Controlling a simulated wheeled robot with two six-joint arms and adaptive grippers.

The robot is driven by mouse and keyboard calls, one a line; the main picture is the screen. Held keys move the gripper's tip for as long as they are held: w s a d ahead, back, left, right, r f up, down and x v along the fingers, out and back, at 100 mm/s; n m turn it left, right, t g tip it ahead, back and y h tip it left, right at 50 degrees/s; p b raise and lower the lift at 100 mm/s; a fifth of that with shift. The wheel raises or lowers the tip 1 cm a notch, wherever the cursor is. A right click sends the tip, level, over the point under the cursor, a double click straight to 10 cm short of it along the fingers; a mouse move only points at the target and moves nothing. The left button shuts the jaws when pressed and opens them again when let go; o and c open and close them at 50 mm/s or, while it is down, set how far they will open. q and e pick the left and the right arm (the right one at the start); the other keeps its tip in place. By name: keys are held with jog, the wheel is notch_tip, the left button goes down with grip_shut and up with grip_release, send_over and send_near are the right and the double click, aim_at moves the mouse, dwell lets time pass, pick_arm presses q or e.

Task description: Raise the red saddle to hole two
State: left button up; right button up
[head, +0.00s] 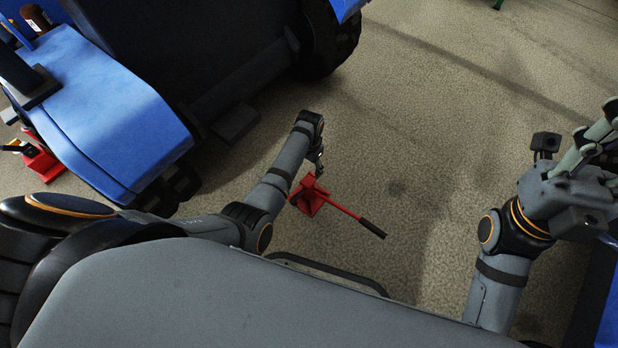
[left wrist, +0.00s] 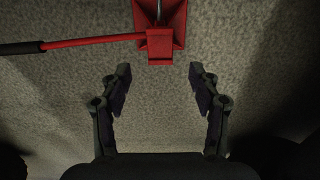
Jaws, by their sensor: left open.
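A red stand (head: 307,194) with a flared base and a long red lever (head: 342,209) stands on the floor in the head view. The lever ends in a black grip (head: 371,228). The left wrist view shows the stand's red base (left wrist: 176,12) at the top edge, with a small red block (left wrist: 160,45) in front. I cannot tell which part is the saddle, and no holes can be made out. My left gripper (head: 319,163) is open and empty beside the stand; its fingers (left wrist: 160,84) point toward the red block, apart from it. My right gripper (head: 602,138) is at the right edge, partly cut off.
A blue vehicle (head: 110,110) with dark wheels fills the upper left. Another red stand (head: 42,160) is by its left side. A blue object (head: 608,300) is at the lower right edge. The floor (head: 450,120) between is clear.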

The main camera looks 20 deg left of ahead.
aim_at(309, 180)
pick_arm(q)
notch_tip(309, 180, down, 8)
jog(key=b, duration=0.5)
grip_shut()
jog(key=shift+r, duration=0.1)
